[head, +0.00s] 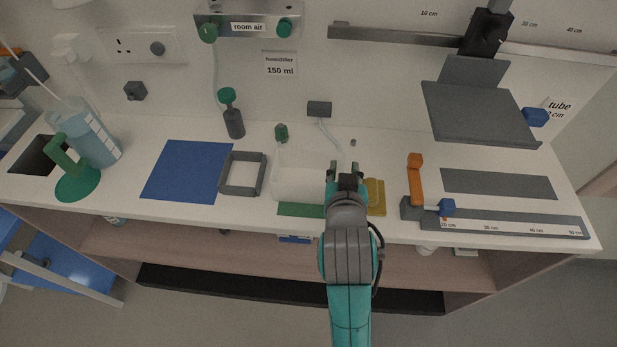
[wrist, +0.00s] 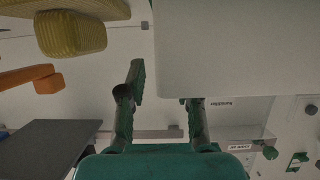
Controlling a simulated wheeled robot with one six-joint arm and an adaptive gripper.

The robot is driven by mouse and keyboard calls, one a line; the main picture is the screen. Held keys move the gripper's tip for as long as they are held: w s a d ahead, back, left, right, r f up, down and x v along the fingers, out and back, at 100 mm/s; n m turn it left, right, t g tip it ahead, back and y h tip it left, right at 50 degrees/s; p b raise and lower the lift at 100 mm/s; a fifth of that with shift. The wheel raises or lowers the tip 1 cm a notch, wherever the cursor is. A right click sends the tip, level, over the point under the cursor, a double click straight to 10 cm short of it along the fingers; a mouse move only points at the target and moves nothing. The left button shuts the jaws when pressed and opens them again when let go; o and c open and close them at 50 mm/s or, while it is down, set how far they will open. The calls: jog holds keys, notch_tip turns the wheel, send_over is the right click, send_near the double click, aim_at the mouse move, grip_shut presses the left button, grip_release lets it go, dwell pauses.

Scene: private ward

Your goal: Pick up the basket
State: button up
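The basket appears to be the pale, open-topped box (head: 291,191) on the counter in the head view, just left of my gripper (head: 344,166). Its white colour blends with the counter, and my gripper hides part of its right side. In the wrist view a large plain pale wall (wrist: 235,48), which looks like the basket's, fills the upper right. My gripper (wrist: 162,84) is open there. One finger stands clear to the left of the wall and the other finger's tip is hidden at the wall's edge. I cannot tell whether they touch it.
A yellow block (head: 377,196) and an orange lever (head: 415,180) stand right of my gripper. A grey square frame (head: 264,175) and a blue mat (head: 185,170) lie left. A green strip (head: 300,210) lies in front of the basket.

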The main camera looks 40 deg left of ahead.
jog(key=shift+w+a+f, duration=0.15)
jog(key=shift+w+a, duration=0.05)
jog(key=shift+w, duration=0.15)
grip_shut()
notch_tip(320, 180, up, 10)
jog(key=shift+r, duration=0.1)
dwell(0.5)
